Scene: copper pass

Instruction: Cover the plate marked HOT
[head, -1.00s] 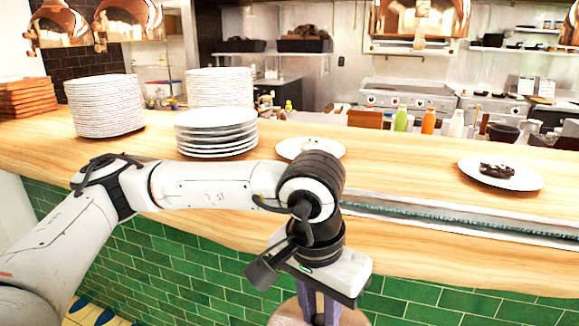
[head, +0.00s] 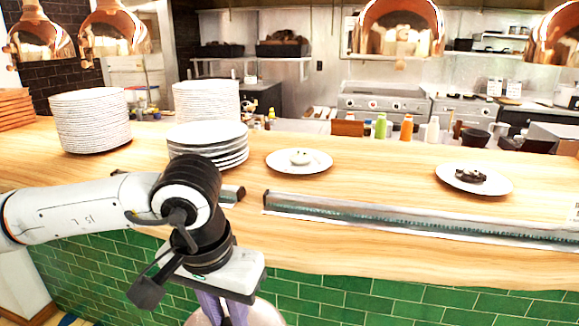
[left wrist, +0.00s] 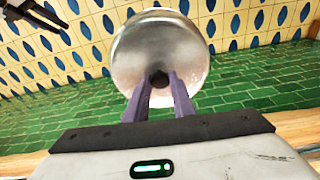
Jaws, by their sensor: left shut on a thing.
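My left gripper (left wrist: 160,82) is shut on the knob of a round silvery dome lid (left wrist: 150,42). In the head view the lid (head: 262,314) shows only in part at the bottom edge, below the counter top and in front of the green tiles. A white plate (head: 284,168) with small pale food is on the counter, right of my left wrist. Another white plate (head: 449,181) with dark food is farther right. I can read no HOT mark on or by either plate.
Plate stacks (head: 90,122) stand at the left of the wooden counter (head: 370,165). A metal rail (head: 380,213) runs along its front. Copper lamps (head: 400,28) hang above. The counter between the two food plates is clear.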

